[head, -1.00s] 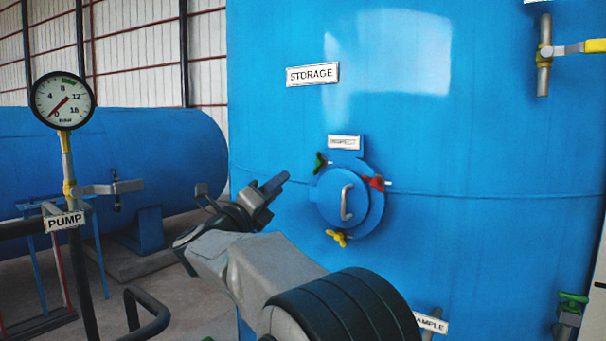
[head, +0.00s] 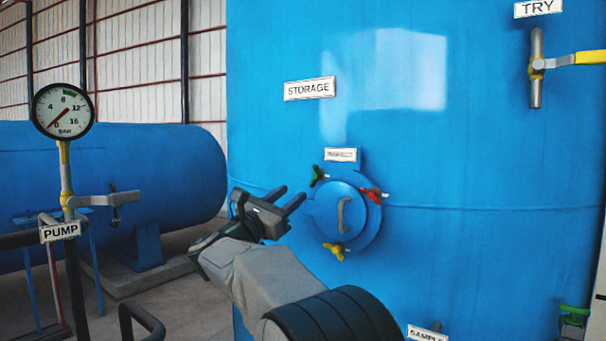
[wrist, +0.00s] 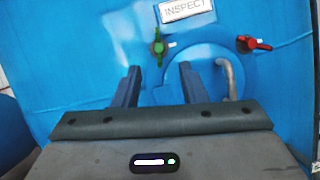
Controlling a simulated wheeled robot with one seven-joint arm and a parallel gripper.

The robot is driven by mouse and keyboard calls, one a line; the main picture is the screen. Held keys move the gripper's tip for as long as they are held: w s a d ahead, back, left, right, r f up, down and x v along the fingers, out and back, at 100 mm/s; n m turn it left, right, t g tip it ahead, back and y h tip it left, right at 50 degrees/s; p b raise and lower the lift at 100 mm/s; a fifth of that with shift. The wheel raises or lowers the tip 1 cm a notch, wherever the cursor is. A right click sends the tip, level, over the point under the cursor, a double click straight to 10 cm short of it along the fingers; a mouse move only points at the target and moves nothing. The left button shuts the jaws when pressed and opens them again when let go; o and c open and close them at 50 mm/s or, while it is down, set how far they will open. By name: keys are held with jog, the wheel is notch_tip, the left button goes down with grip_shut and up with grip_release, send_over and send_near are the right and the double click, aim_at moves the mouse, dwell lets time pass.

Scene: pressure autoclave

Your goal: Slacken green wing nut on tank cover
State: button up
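The round blue tank cover (head: 326,222) with a grey handle (head: 341,214) is on the front of the storage tank. The green wing nut (head: 317,176) is at the cover's upper left; in the wrist view the green wing nut (wrist: 159,47) stands beyond and above my fingertips, roughly between them. A red wing nut (head: 372,195) is at the upper right and a yellow one (head: 336,250) at the bottom. My gripper (head: 293,196) is left of the cover, its fingers parted and empty, apart from the green nut. The wrist view also shows my gripper (wrist: 158,72).
The INSPECT label (wrist: 187,9) is above the cover. A pressure gauge (head: 63,111) on a pipe with a PUMP sign (head: 60,231) stands at left. A yellow-handled valve (head: 536,67) is at upper right. The tank face around the cover is clear.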

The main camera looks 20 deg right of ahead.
aim_at(316, 174)
jog(key=p+x, duration=0.3)
jog(key=x, duration=0.6)
jog(key=shift+w+d, duration=0.1)
jog(key=shift+w, duration=0.05)
grip_shut()
